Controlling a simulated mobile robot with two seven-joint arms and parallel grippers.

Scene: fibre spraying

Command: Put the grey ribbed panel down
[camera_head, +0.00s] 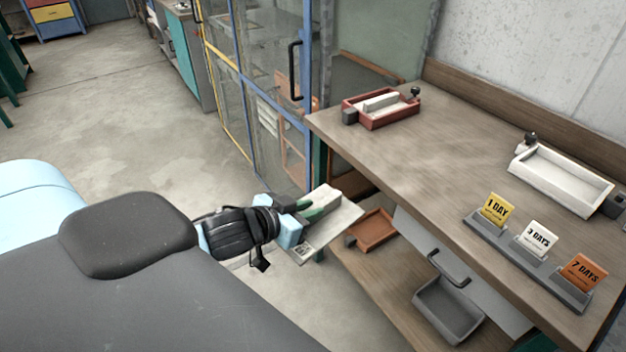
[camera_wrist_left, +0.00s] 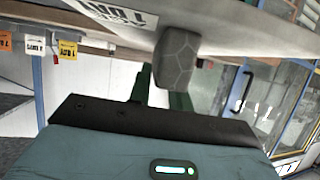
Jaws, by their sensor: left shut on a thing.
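The grey ribbed panel (camera_head: 338,222) is a pale flat plate with a raised bar along it. It is in the air just left of the workbench's front edge, slightly tilted. My left gripper (camera_head: 305,211) is shut on it from the left side. In the left wrist view the panel's pale underside or face (camera_wrist_left: 225,25) fills the top, with a printed label on it. My right gripper is not in view.
The wooden workbench (camera_head: 440,150) holds a red tray (camera_head: 381,122) with a pale bar in it, an empty white tray (camera_head: 558,186) and a card stand (camera_head: 530,262). Bare wood lies between the trays. An orange tray (camera_head: 372,230) and grey bin (camera_head: 450,310) are below. A glass-panelled cabinet (camera_head: 270,100) stands behind.

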